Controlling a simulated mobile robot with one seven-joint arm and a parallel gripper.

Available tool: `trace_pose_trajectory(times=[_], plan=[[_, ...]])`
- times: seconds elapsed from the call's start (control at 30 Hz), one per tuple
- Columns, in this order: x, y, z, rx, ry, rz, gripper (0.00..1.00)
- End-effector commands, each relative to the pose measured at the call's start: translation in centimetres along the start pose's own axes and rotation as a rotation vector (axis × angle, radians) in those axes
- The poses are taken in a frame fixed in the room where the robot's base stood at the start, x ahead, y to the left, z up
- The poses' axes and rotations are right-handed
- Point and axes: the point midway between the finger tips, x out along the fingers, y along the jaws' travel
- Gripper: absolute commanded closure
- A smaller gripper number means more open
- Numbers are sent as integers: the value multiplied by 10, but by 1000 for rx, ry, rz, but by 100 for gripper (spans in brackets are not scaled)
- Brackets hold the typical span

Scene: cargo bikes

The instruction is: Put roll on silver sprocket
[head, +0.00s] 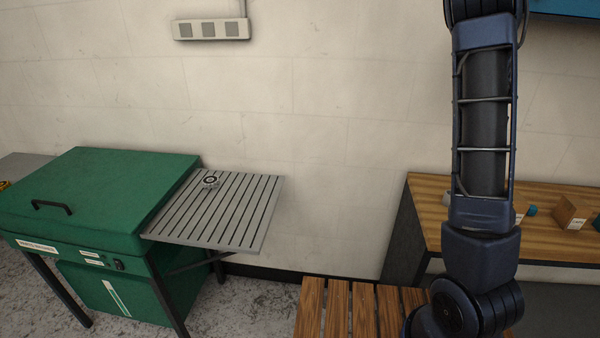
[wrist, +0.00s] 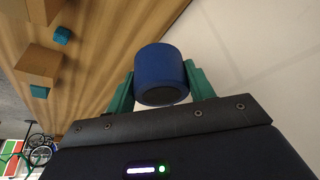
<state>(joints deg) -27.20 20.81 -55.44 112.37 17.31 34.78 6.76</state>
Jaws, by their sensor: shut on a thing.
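In the wrist view my gripper (wrist: 160,92) has its two green fingers shut on a blue roll (wrist: 160,72), a short cylinder with a dark end facing the camera. The roll is held clear of the wooden bench behind it. In the head view the gripper and roll are not visible; only my arm shows on the right. A small silver sprocket (head: 210,181) with a dark ring lies on the grey slatted shelf (head: 240,223) at the side of the green machine, well left of my arm.
The green machine (head: 100,190) with a black handle stands at the left. A wooden bench (head: 430,200) at the right holds a wooden block (head: 571,212) and small blue pieces. A slatted wooden surface (head: 338,312) is at the bottom. The shelf is mostly bare.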

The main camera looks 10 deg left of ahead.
Motion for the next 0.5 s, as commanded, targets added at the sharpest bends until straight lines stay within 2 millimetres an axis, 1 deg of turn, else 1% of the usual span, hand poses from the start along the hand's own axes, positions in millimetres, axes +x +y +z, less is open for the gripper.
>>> trace_pose_trajectory(times=[0.03, 0.1, 0.27, 0.5], plan=[[-2, -17, 9, -8, -1, -2, 70], [-4, -37, 19, -9, 0, -2, 70], [-10, -80, 45, -11, 0, -3, 70], [-23, -141, 87, -15, 0, -5, 70]])
